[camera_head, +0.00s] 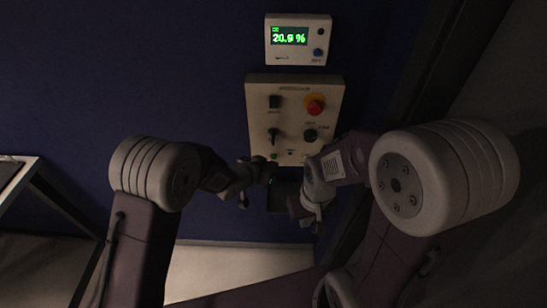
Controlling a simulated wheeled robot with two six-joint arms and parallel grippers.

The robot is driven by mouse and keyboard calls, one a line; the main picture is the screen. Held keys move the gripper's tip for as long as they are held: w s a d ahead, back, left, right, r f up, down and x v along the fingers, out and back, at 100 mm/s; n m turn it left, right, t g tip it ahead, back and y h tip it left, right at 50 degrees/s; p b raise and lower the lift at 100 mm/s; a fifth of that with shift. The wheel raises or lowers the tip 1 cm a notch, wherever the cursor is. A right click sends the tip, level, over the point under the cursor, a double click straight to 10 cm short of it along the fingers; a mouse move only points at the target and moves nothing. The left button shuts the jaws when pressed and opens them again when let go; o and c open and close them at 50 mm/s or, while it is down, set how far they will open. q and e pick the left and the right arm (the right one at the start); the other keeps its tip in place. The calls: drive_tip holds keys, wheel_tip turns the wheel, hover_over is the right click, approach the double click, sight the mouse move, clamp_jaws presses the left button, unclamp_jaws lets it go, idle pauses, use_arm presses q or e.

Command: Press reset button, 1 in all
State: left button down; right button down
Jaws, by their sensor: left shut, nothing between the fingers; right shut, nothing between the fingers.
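A beige control panel (257,108) is on the dark blue wall. A white display box (327,31) above reads 20.9 % in green and has a blue button (318,53). The small labels are unreadable, so I cannot tell which control is the reset button. My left gripper (262,172) is shut and empty near the panel's lower left edge. My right gripper (309,212) is shut and empty, lower, below the panel.
A dark box (282,197) is partly hidden between my grippers. A table-like frame (30,185) stands at the far left. A dark upright edge (425,75) is right of the panel. The wall left of the panel is clear.

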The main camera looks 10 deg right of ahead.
use_arm(q)
drive_tip(key=shift+w, duration=0.1)
idle(0.6)
drive_tip(key=shift+w+d, duration=0.15)
drive_tip(key=shift+w, duration=0.2)
drive_tip(key=shift+w+d+p, duration=0.1)
drive_tip(key=shift+w+p, duration=0.25)
drive_tip(key=shift+p, duration=0.15)
idle(0.4)
drive_tip(key=shift+s, duration=0.1)
drive_tip(key=shift+s+a+b, duration=0.2)
drive_tip(key=shift+s+b, duration=0.15)
drive_tip(key=shift+s, duration=0.35)
